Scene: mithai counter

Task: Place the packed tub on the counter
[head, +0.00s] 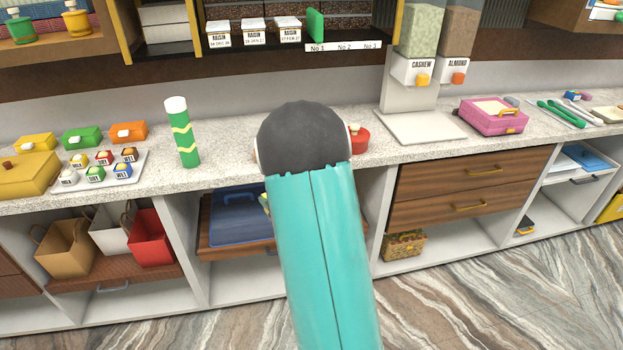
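My teal arm with its dark rounded joint fills the middle of the head view and hides my gripper. I cannot tell which thing is the packed tub. A blue lidded container (243,218) sits on a wooden shelf (222,254) under the counter, just left of my arm. A pink box (490,116) with a pale top and a handle stands on the counter (225,160) at the right. Something yellow-green shows partly behind my arm, beside the blue container.
A green-and-white cylinder (184,135), small jars on a tray and coloured boxes occupy the left counter. A red object (358,139) shows right of my arm joint.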

